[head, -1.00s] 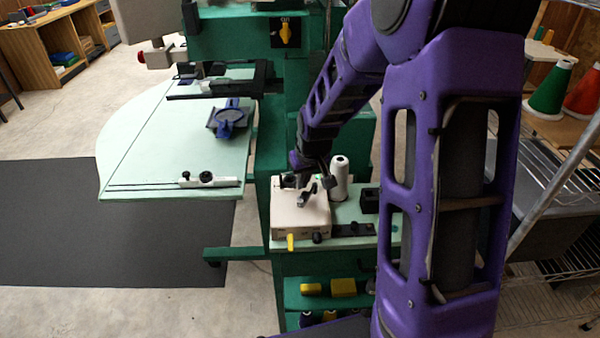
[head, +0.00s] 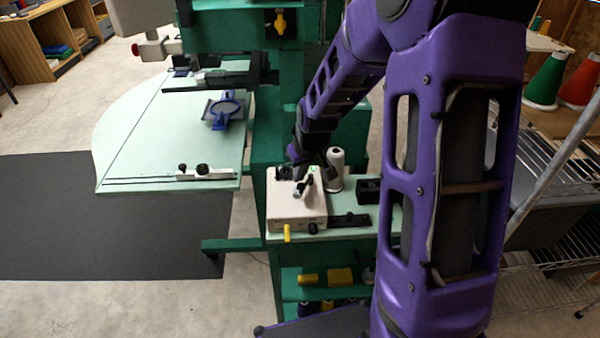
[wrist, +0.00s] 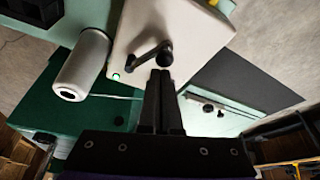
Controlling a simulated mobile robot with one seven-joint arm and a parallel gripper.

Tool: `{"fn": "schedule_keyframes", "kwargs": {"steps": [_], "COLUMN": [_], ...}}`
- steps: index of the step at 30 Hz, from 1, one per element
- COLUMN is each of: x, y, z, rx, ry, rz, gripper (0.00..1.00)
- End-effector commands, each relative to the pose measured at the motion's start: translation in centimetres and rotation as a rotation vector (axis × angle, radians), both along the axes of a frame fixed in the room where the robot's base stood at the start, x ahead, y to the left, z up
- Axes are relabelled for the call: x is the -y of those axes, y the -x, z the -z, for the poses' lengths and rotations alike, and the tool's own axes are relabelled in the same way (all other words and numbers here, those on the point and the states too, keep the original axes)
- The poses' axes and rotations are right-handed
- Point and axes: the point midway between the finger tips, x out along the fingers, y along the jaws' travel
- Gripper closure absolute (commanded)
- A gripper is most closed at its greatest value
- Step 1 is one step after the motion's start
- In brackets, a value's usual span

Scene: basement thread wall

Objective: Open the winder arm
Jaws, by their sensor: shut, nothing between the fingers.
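The winder is a cream box (head: 297,211) on the pale green shelf of the green machine; its top fills the upper middle of the wrist view (wrist: 190,35). A dark lever, seemingly the winder arm (wrist: 148,56), lies on that face beside a round black knob (wrist: 165,59). A small green light (wrist: 116,76) shows at the box edge. My gripper (wrist: 162,74) is shut and empty, its fingertips right by the knob; I cannot tell whether they touch. In the head view my gripper (head: 305,186) is over the box top and partly hides the lever area.
A white thread cone (head: 336,170) stands close beside the box, also in the wrist view (wrist: 82,62). A black holder (head: 369,190) is to its right. A pale table (head: 150,140) extends left.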

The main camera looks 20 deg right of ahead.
Motion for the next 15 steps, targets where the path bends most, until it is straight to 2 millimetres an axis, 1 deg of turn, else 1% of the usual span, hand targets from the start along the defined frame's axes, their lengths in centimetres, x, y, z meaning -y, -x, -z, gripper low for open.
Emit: {"fn": "schedule_keyframes", "kwargs": {"steps": [15], "x": [0.03], "y": [0.0], "z": [-0.03], "rx": [0.0], "ry": [0.0], "rz": [-0.063], "gripper": [1.0]}}
